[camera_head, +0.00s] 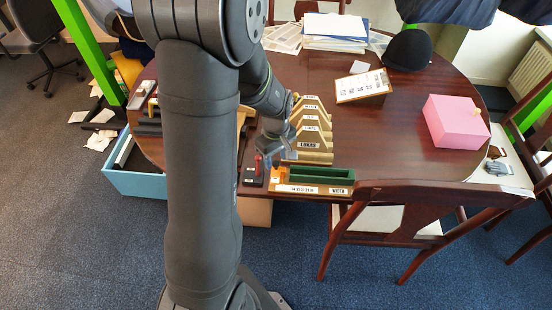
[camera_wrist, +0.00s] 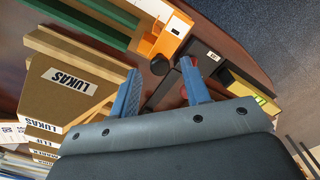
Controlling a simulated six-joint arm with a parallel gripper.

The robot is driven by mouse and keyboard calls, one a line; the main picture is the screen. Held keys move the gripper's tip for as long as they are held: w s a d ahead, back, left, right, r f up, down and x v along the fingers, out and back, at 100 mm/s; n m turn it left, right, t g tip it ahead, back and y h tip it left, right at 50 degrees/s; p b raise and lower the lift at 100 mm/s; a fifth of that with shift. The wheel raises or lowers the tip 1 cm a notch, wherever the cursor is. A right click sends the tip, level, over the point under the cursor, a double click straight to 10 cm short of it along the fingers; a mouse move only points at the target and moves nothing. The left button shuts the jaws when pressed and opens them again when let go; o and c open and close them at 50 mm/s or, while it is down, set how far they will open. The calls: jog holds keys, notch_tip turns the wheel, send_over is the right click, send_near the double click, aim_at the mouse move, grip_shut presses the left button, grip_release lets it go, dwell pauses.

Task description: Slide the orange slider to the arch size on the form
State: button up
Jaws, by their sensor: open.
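The orange slider (camera_wrist: 167,36) has a black round knob (camera_wrist: 159,65) and sits at one end of the green-channelled gauge (camera_wrist: 100,16). In the head view the orange slider (camera_head: 279,174) is at the left end of the gauge (camera_head: 325,181), which carries a white scale and a "WIDTH" label. My gripper (camera_wrist: 159,68) is open and empty, its blue-grey fingers either side of the knob in the wrist picture; I cannot tell whether they touch it. In the head view my gripper (camera_head: 274,147) is partly hidden by my arm. A small standing form (camera_head: 363,86) is farther back; its writing is too small to read.
Wooden arch pieces with name labels, the nearest reading "LUKAS" (camera_head: 309,145), stand just behind the gauge. A black block with a red part (camera_head: 254,172) is left of the slider. A pink box (camera_head: 456,122) and black cap (camera_head: 407,50) are on the right.

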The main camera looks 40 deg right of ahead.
jog(key=shift+f, duration=0.55)
grip_shut()
jog(key=shift+s+d, duration=1.75)
grip_release()
